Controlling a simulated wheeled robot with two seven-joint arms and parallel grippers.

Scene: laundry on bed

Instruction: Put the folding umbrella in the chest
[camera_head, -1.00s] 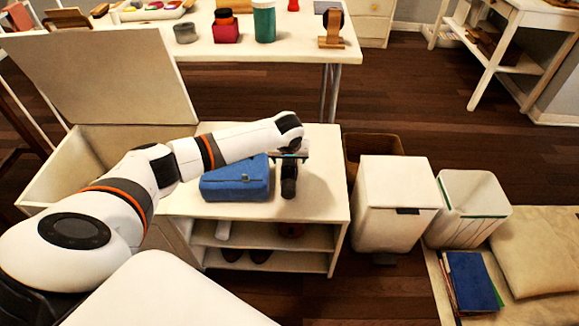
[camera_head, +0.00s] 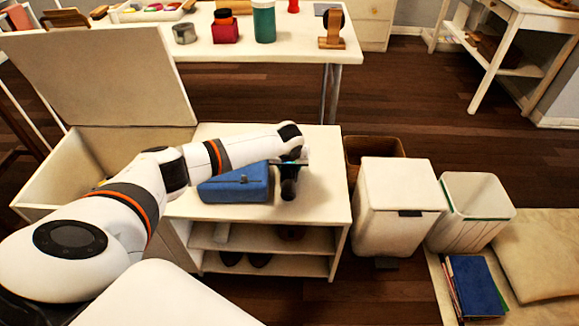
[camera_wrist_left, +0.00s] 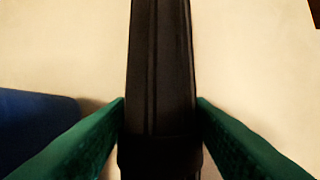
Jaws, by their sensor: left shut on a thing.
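The folding umbrella (camera_head: 289,183) is a short black bundle on the white shelf unit's top, just right of a blue case. My left gripper (camera_head: 292,163) reaches down over it and is shut on it. In the left wrist view the black umbrella (camera_wrist_left: 160,70) runs up the middle, between the green fingers (camera_wrist_left: 160,125). The chest (camera_head: 60,178) is the white box at the left with its lid (camera_head: 105,80) raised; my left arm passes in front of it and hides part of its inside. My right gripper is not in view.
The blue case (camera_head: 236,184) lies close left of the umbrella. The shelf unit (camera_head: 325,185) has free room on the right of its top. A brown basket (camera_head: 372,148) and white bins (camera_head: 398,200) stand to the right. A table (camera_head: 290,48) with several items is behind.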

